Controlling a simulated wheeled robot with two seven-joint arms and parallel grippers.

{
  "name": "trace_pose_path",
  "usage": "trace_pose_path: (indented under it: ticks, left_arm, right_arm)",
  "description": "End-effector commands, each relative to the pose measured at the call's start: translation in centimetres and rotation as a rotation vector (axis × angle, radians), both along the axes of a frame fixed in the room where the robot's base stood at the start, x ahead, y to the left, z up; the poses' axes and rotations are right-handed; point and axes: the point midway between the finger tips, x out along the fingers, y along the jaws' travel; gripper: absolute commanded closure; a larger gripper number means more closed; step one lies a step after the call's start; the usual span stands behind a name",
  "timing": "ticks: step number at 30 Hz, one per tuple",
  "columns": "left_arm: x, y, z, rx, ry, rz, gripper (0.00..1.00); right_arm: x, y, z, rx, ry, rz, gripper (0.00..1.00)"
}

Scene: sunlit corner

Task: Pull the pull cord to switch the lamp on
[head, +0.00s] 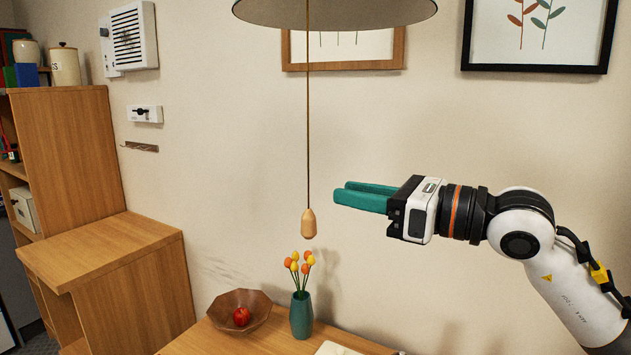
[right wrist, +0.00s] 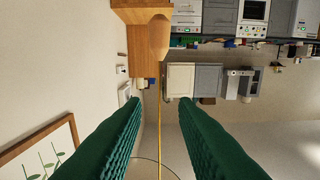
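The pull cord (head: 308,130) hangs straight down from the lamp's wide grey shade (head: 335,10) and ends in a wooden pull (head: 308,223). My right gripper (head: 345,190) is open and empty, level with the lower cord and to its right, its green fingers pointing left. In the right wrist view, which is upside down, the cord (right wrist: 159,125) runs in line with the gap between the fingers (right wrist: 160,102), apart from both. A tapered wooden shape there (right wrist: 160,40) looks like the pull. My left gripper is out of view. The bulb is hidden.
Below the pull, a green vase (head: 301,315) with orange and yellow flowers stands on a wooden table (head: 205,338), beside a wooden bowl (head: 257,300) holding a red apple. Wooden cabinets (head: 75,150) stand at left. Framed pictures hang on the wall behind.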

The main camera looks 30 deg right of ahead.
Motion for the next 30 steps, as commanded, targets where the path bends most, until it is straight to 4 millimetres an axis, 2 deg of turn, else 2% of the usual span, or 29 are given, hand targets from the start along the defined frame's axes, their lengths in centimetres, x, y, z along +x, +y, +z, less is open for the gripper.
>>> trace_pose_path:
  ticks: [1,3,18,24,30]
  left_arm:
    - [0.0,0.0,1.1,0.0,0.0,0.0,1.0]
    - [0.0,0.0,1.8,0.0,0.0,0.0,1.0]
    - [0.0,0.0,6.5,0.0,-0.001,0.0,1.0]
    - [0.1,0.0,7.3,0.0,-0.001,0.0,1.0]
    - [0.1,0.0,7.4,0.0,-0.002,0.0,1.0]
  right_arm:
    - [0.6,0.4,0.5,-0.003,0.002,0.001,0.74]
    - [1.3,0.8,0.6,0.001,0.0,0.001,0.74]
    - [6.6,3.9,0.5,0.004,-0.001,0.003,0.74]
    - [8.1,4.8,0.2,0.001,0.0,0.002,0.74]
    - [8.4,5.0,0.0,0.0,-0.001,0.002,0.74]
